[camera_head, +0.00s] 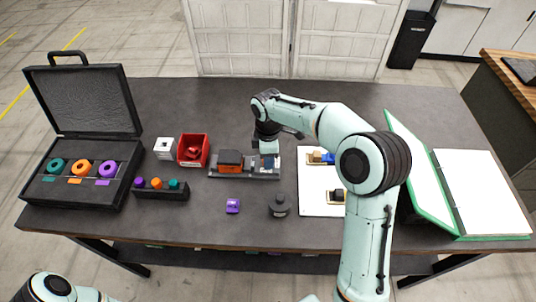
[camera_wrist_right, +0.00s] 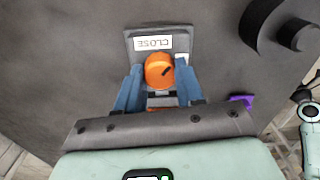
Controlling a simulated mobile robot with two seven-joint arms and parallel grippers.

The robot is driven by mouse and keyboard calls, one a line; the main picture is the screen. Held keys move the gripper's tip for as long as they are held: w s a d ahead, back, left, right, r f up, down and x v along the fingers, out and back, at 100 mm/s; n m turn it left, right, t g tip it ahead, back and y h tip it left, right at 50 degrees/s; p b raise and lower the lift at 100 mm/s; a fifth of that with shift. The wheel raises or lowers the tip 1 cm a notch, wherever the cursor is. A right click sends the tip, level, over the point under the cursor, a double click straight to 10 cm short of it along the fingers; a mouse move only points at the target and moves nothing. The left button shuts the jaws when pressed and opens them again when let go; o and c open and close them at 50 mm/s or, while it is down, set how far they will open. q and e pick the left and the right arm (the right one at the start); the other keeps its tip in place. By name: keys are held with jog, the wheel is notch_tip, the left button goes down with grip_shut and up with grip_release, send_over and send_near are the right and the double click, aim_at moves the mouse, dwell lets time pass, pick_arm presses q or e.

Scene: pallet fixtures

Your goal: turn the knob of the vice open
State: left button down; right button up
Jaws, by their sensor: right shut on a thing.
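The vice (camera_head: 262,177) stands near the middle of the dark table, with a grey body and an orange block clamped at its left part. My right gripper (camera_head: 268,160) reaches down over its right end and hides the knob in the head view. In the right wrist view the round orange knob (camera_wrist_right: 159,71) has a dark slanted mark. A plate behind it bears a white label (camera_wrist_right: 153,43) reading "CLOSE", upside down. The blue fingers of my right gripper (camera_wrist_right: 158,82) are shut on the knob, one at each side. My left gripper is out of view; only part of that arm shows.
Left of the vice are a red bin (camera_head: 193,150), a white block (camera_head: 164,148) and an open black case (camera_head: 84,130). A purple part (camera_head: 232,206) and a dark round object (camera_head: 279,206) lie in front. A green-edged binder (camera_head: 487,190) is at right.

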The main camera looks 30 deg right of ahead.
jog(key=m, duration=0.5)
jog(key=shift+m, duration=0.3)
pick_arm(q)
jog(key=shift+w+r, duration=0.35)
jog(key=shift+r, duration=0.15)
pick_arm(e)
jog(key=m, duration=0.4)
jog(key=shift+m, duration=0.4)
pick_arm(q)
jog(key=shift+p, duration=0.3)
pick_arm(e)
jog(key=o, duration=1)
jog(key=shift+o, duration=0.2)
jog(key=shift+r, duration=0.1)
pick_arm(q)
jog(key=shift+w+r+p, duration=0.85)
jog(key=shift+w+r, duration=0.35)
pick_arm(e)
notch_tip(320, 180, up, 13)
jog(key=shift+r, duration=0.1)
